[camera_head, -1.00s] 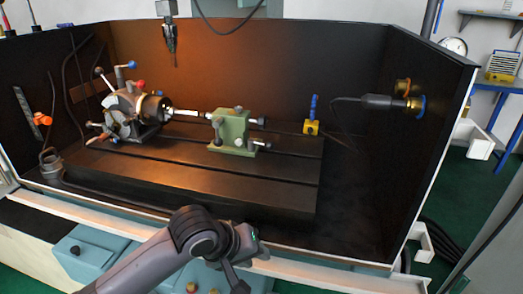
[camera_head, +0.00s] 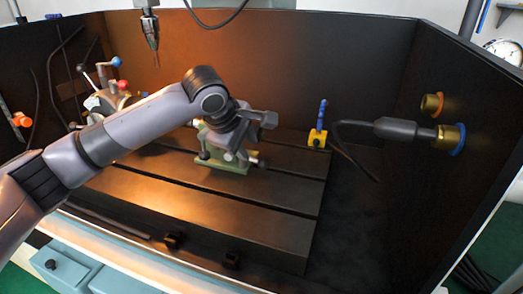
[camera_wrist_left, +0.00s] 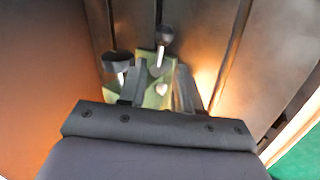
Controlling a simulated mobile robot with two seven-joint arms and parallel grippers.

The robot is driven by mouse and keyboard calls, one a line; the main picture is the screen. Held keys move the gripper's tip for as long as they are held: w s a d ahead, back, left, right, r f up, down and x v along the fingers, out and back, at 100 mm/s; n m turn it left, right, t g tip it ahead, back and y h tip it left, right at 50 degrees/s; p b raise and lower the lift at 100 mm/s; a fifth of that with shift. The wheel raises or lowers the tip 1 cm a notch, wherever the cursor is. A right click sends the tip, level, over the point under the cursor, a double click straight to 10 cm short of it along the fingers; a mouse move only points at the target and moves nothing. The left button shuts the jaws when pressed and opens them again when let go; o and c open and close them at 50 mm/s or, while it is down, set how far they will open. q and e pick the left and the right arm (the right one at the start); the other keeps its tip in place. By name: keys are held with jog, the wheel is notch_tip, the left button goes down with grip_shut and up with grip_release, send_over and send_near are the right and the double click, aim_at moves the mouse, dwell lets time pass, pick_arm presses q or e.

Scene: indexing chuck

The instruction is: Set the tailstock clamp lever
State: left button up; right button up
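The green tailstock (camera_head: 235,168) sits on the slotted black table, and my left arm and gripper partly hide it in the head view. In the left wrist view its green body (camera_wrist_left: 150,65) shows with a black knob on a stalk (camera_wrist_left: 165,35) and a wider black knob (camera_wrist_left: 117,62) beside it. I cannot tell which of these is the clamp lever. My left gripper (camera_head: 245,140) is over the tailstock. In the left wrist view its two fingers (camera_wrist_left: 160,90) stand apart, with green tailstock showing between them and no clear grip. My right gripper is not in view.
The chuck (camera_head: 105,100) with its ball-ended levers is partly behind my left arm. A yellow block with a blue handle (camera_head: 318,138) stands right of the tailstock. A hose nozzle (camera_head: 395,128) juts from the right wall. The table (camera_head: 235,205) is clear in front.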

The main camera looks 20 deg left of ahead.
aim_at(256, 161)
pick_arm(q)
jog(key=shift+x, duration=3.35)
jog(key=shift+s, duration=0.1)
grip_shut()
